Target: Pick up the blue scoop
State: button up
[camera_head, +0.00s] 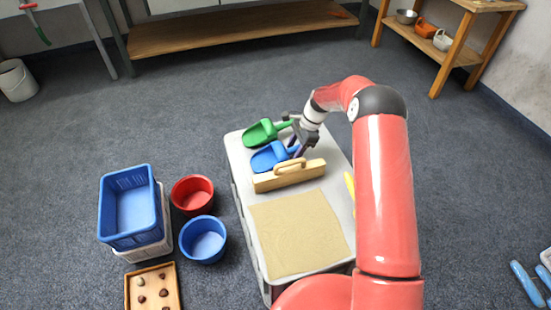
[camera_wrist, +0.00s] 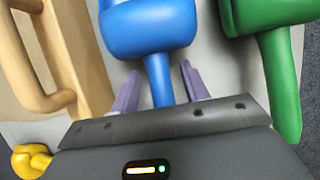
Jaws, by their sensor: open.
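The blue scoop (camera_head: 270,157) lies on the grey cabinet top in the head view, between a green scoop and a wooden tool. In the wrist view the blue scoop (camera_wrist: 150,32) has its handle pointing toward my gripper (camera_wrist: 158,84). The two purple fingers stand apart, one on each side of the blue handle, with gaps between. My gripper (camera_head: 297,150) is open and holds nothing. In the head view it is over the handle end of the blue scoop and partly hides it.
The green scoop (camera_head: 262,133) is close behind, its handle right of my gripper in the wrist view. The wooden tool with a handle (camera_head: 289,175) is close in front. A tan sheet (camera_head: 298,232) covers the cabinet's front. Blue (camera_head: 203,239) and red (camera_head: 192,195) buckets stand on the floor.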

grip_shut()
jog(key=shift+r, duration=0.1)
